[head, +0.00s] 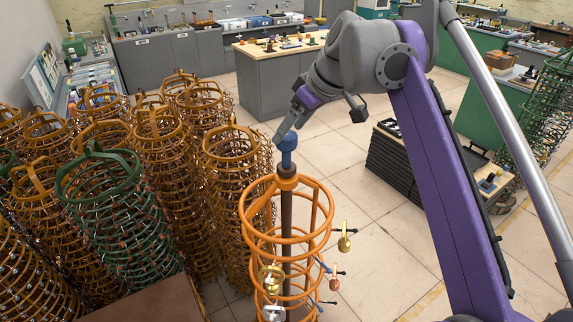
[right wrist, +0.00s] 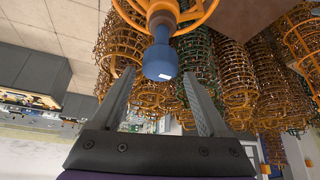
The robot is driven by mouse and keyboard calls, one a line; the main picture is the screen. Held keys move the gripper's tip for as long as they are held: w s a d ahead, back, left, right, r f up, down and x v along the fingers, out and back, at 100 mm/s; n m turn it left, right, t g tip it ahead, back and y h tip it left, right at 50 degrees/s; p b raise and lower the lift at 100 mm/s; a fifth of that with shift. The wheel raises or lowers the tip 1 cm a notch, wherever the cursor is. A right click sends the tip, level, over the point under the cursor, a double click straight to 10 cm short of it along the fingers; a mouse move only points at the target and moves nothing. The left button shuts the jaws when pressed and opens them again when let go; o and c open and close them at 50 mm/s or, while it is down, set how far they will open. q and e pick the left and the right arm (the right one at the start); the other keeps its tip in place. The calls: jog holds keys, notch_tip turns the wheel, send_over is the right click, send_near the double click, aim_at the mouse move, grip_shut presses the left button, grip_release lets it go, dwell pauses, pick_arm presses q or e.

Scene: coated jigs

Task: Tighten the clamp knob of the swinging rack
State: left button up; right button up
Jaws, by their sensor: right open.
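The swinging rack is an orange wire cage of stacked rings (head: 326,235) around a brown upright post (head: 286,215). My left gripper is not in view.
Several orange racks (head: 160,140) and a green one (head: 110,200) crowd the left side. Small coloured parts, one a yellow piece (head: 344,240), hang on the rack. Dark stacked trays (head: 400,165) stand at right. Tiled floor (head: 365,240) is clear between.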

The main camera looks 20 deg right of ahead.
jog(key=v, duration=0.4)
jog(key=shift+r, duration=0.1)
dwell(1.2)
